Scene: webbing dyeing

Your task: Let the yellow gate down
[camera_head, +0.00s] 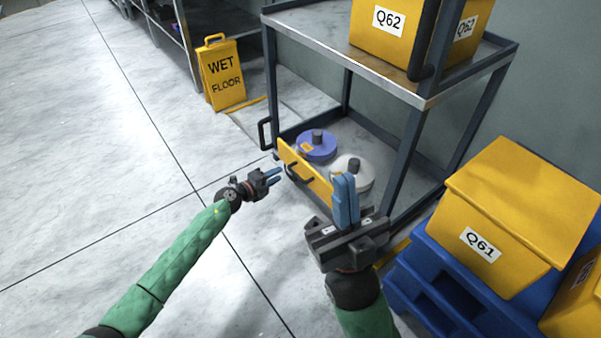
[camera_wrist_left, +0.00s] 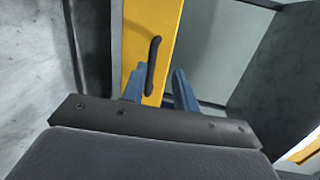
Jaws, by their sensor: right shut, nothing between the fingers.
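The yellow gate (camera_head: 317,186) stands up along the front edge of the cart's lower shelf. It has a dark bar handle (camera_head: 298,172) on its outer face. My left gripper (camera_head: 276,175) is open in front of the gate, its blue fingertips just short of the handle. In the left wrist view, the gate (camera_wrist_left: 168,28) fills the top middle and the handle (camera_wrist_left: 153,62) shows between the lines of the two fingers (camera_wrist_left: 158,85), closer to the left one. My right gripper (camera_head: 345,200) is shut and empty, its fingers pointing up and covering the gate's near end.
A blue-purple spool (camera_head: 317,148) and a white one (camera_head: 352,178) sit behind the gate on the cart (camera_head: 428,98). A yellow bin marked Q61 (camera_head: 520,215) rests on a blue pallet (camera_head: 437,290) at right. A wet floor sign (camera_head: 222,75) stands beyond. The left floor is clear.

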